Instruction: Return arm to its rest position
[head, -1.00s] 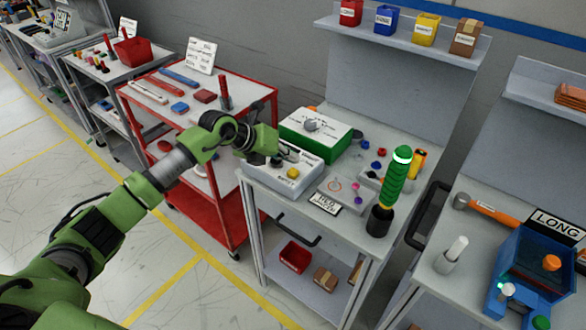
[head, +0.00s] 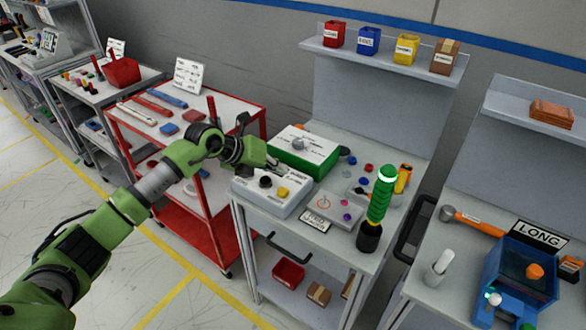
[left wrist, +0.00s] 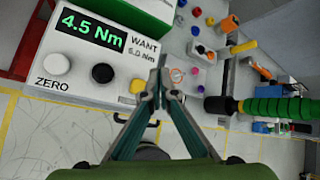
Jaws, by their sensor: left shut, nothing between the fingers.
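My left arm reaches in from the left in the head view. Its gripper (head: 278,166) is above the white dashboard module (head: 262,197), near its back edge. In the left wrist view the gripper (left wrist: 163,75) has its fingertips together, with nothing between them. That view shows the module (left wrist: 100,22) with a green display (left wrist: 91,33) reading 4.5 Nm, the print "WANT 5.0 Nm", a white knob marked ZERO (left wrist: 57,64), a black knob (left wrist: 103,73) and a yellow button (left wrist: 138,87). My right gripper is not in view.
A green-sided box (head: 301,163) stands behind the module. A green-handled tool (head: 380,200) stands upright at the bench's right. A red cart (head: 212,205) is to the left, and a blue bin (head: 512,285) is on the right bench. Floor in front is clear.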

